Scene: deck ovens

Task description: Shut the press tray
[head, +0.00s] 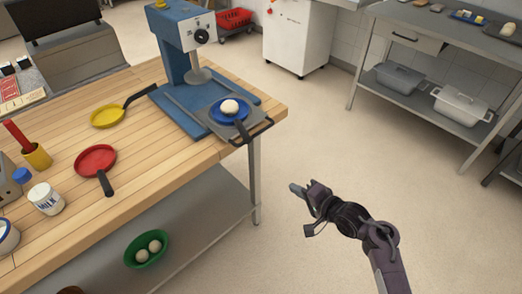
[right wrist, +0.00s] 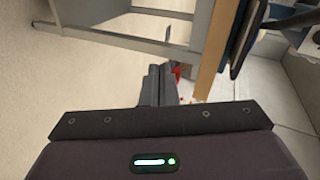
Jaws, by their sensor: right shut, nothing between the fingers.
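The press (head: 184,50) is a blue machine with a round plate on a stem, standing near the far corner of the wooden table. Its grey press tray (head: 222,127) is pulled out toward the table's near right edge, with a dark handle (head: 254,133) at its front. A blue dish (head: 221,114) with a pale dough ball (head: 230,106) lies on the tray. My right gripper (head: 296,189) is over open floor, right of the table and apart from the tray handle. Its fingers also show in the right wrist view (right wrist: 157,84), shut and empty. My left gripper is out of view.
A green bowl (head: 147,249) sits on the lower shelf. The floor around my right gripper is clear.

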